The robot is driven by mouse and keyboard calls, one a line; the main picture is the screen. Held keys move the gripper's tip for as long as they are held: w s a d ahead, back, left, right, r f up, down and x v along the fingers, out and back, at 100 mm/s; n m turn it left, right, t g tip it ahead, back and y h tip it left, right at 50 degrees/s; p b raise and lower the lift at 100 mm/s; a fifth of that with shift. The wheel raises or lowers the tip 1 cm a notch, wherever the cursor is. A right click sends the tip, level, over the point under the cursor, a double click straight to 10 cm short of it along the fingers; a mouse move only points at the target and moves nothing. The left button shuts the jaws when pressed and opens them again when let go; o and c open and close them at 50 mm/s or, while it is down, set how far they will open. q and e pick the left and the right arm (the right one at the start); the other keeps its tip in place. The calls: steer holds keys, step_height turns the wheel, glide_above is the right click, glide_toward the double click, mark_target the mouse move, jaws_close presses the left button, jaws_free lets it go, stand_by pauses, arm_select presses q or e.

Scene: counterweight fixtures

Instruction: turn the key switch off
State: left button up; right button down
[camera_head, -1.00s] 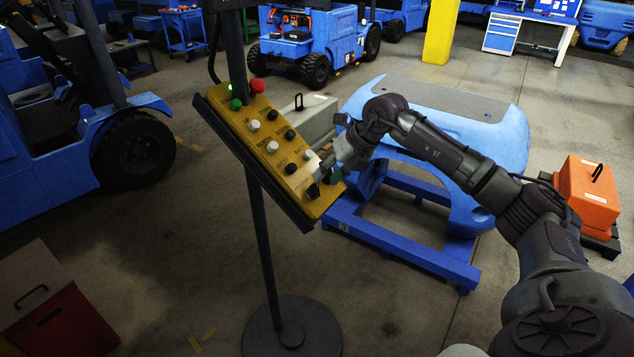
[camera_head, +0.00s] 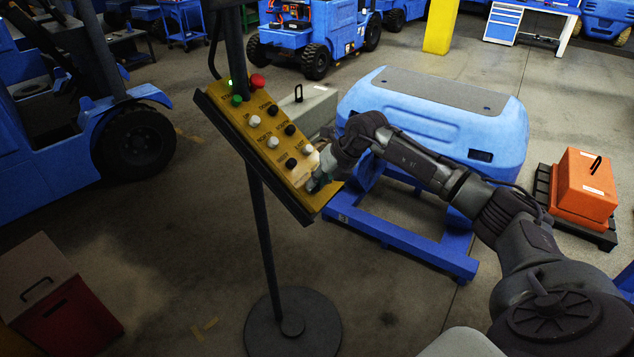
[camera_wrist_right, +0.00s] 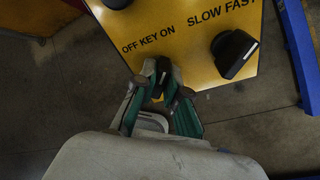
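The key switch (camera_wrist_right: 162,65) sits on the yellow control panel (camera_wrist_right: 190,55), just under the "OFF KEY ON" lettering in the right wrist view. It is a small dark part, mostly covered by the fingertips, and its turn position cannot be read. My right gripper (camera_wrist_right: 160,80) has its teal-padded fingers close together around it. In the head view my right gripper (camera_head: 316,181) is at the lower end of the tilted panel (camera_head: 262,130) and hides the key. A green light (camera_head: 231,84) glows at the panel's top. My left gripper is not in view.
A black SLOW FAST knob (camera_wrist_right: 234,53) stands just right of the key. The panel carries several buttons, including a red one (camera_head: 257,80), on a post with a round base (camera_head: 292,325). A blue counterweight (camera_head: 430,115) on a blue stand is behind my right arm.

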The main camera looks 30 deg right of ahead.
steer(key=shift+f, duration=0.15)
steer(key=n+b, duration=0.2)
steer(key=b, duration=0.1)
steer(key=shift+a+f+n, duration=0.1)
steer(key=shift+f+n, duration=0.1)
steer(key=shift+n, duration=0.2)
steer(key=n+h+b, duration=0.1)
steer(key=n+b, duration=0.3)
steer(key=shift+a, duration=0.1)
steer(key=n+b, duration=0.3)
steer(key=n, duration=0.1)
steer(key=shift+s+n+h, duration=0.1)
steer(key=shift+n+h, duration=0.2)
steer(key=shift+s+a+n+t+b, duration=0.1)
steer(key=shift+n+t+b, duration=0.2)
steer(key=shift+n+b, duration=1.3)
steer(key=shift+n+h, duration=0.3)
steer(key=shift+n, duration=0.2)
steer(key=c, duration=1.2)
jaws_free()
steer(key=shift+r, duration=0.1)
